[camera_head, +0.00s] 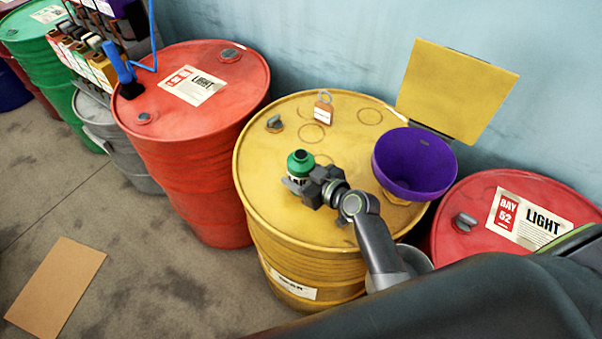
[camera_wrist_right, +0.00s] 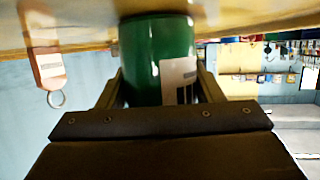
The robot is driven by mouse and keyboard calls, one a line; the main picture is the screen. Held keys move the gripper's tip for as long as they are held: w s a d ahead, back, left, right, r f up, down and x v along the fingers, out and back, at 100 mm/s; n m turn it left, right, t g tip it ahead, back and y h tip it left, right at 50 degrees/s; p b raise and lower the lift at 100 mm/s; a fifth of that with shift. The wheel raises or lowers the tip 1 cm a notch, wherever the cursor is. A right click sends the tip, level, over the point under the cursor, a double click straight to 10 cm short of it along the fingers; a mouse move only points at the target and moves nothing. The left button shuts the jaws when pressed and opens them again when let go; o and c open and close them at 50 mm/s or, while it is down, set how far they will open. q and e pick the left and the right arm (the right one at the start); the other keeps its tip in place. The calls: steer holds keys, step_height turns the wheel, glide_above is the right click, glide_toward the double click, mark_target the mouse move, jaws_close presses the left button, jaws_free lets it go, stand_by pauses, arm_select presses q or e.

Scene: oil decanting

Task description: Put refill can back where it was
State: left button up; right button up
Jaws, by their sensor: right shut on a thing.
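The refill can (camera_head: 301,160) is green with a dark green cap and stands upright over the front left part of the yellow drum's top (camera_head: 345,160). My right gripper (camera_head: 304,183) reaches in from the right and is shut on the can. In the right wrist view, which is upside down, the can's green body (camera_wrist_right: 155,60) with a pale label sits between the two fingers (camera_wrist_right: 158,92). Its base is at or very near the drum top; I cannot tell whether it touches. My left gripper is not in view.
A purple funnel (camera_head: 414,165) with a raised yellow lid (camera_head: 455,92) sits at the drum's right. An orange tag (camera_head: 323,110) stands at the back, near faint ring marks. Red drums (camera_head: 190,140) (camera_head: 475,205) flank it. Cardboard (camera_head: 55,285) lies on the floor.

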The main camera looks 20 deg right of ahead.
steer(key=shift+f, duration=0.2)
steer(key=o, duration=1.2)
steer(key=shift+r, duration=0.1)
steer(key=shift+r, duration=0.15)
steer(key=shift+s+d, duration=0.2)
steer(key=shift+s, duration=0.1)
steer(key=shift+b+v, duration=1)
steer(key=shift+v, duration=2.45)
steer(key=shift+a, duration=0.1)
